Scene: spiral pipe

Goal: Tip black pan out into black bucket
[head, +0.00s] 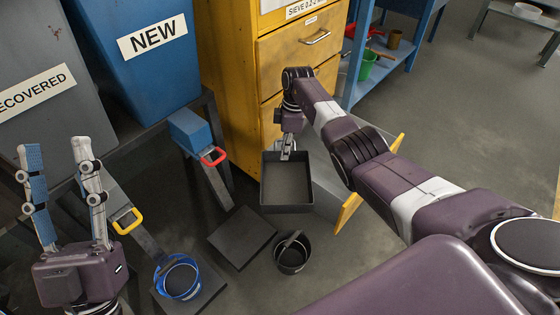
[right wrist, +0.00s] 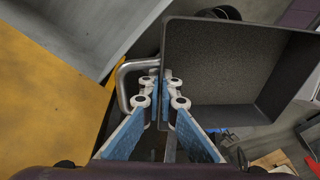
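The black pan (head: 287,207) is a square, dark tray with raised walls, level and open side up, in front of the yellow cabinet. Its floor looks dark grey; I cannot tell whether a thin layer lies in it. My right gripper (head: 288,152) is shut on its far wall. In the right wrist view the pan (right wrist: 235,117) extends right from the fingertips (right wrist: 163,85). The black bucket (head: 291,262) stands upright on the floor, below and in front of the pan, apart from it. My left gripper (head: 62,150) is open, empty and raised at the left.
An open drawer (head: 350,212) of the yellow cabinet (head: 240,60) juts out right of the pan. A blue bucket (head: 178,292) stands front left. A dark flat plate (head: 241,237) lies left of the black bucket. Blue NEW bin (head: 150,75) is behind.

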